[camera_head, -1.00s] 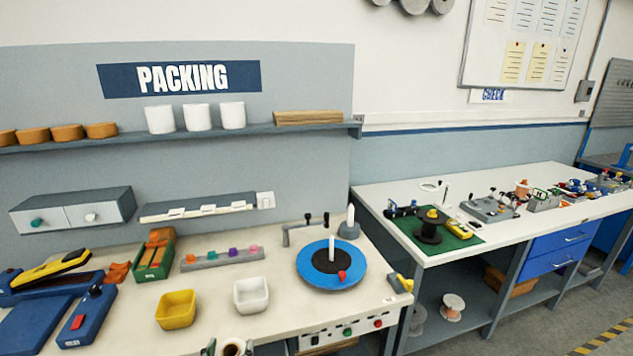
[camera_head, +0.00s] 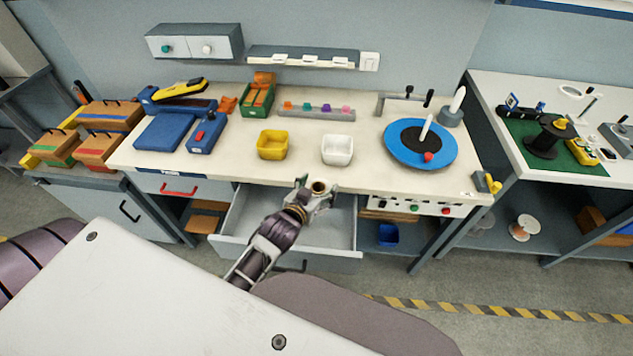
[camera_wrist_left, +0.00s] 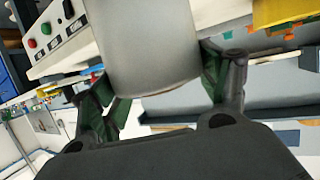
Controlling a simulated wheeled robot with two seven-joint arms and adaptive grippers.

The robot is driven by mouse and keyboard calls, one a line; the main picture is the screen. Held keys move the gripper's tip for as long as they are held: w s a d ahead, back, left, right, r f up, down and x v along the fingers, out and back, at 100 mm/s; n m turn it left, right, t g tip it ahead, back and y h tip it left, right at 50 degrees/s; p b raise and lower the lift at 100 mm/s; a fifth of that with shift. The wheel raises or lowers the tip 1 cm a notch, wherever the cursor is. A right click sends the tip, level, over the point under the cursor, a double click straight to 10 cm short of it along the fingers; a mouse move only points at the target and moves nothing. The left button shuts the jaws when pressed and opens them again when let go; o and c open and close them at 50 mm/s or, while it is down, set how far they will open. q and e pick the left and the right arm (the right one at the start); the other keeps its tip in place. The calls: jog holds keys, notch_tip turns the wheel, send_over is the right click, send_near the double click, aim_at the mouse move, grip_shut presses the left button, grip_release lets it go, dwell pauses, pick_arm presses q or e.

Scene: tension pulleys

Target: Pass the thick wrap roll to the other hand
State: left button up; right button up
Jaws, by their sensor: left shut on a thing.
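The thick wrap roll is a pale cylinder with a brown core, seen nearly end-on in the head view (camera_head: 320,187). My left gripper (camera_head: 317,198) is shut on it, in front of the bench's front edge and above the open drawer. In the left wrist view the roll (camera_wrist_left: 150,45) is a large pale grey cylinder between the two fingers of my left gripper (camera_wrist_left: 165,85). Its far end is cut off by the picture's top edge. My right gripper is in neither view.
An open, empty-looking drawer (camera_head: 255,213) juts from the packing bench (camera_head: 360,183). A yellow bin (camera_head: 272,145), a white bin (camera_head: 337,150) and a blue turntable (camera_head: 395,153) with an upright post stand on the bench. Blue equipment (camera_head: 163,133) is at left.

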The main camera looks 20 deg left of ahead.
pick_arm(q)
jog(key=w+d+r+m+g+h, duration=0.1)
jog(key=d+r+m+h, duration=0.1)
jog(key=d+r, duration=0.3)
jog(key=w+d+r+m+g+h, duration=0.1)
jog(key=d+r+m+h, duration=0.2)
jog(key=d, duration=0.9)
jog(key=w+d+r+m+g+h, duration=0.1)
jog(key=d+r+m+h, duration=0.1)
jog(key=d+r, duration=0.5)
jog(key=shift+w+d+h, duration=0.2)
jog(key=shift+d+h, duration=0.4)
jog(key=shift+d, duration=0.35)
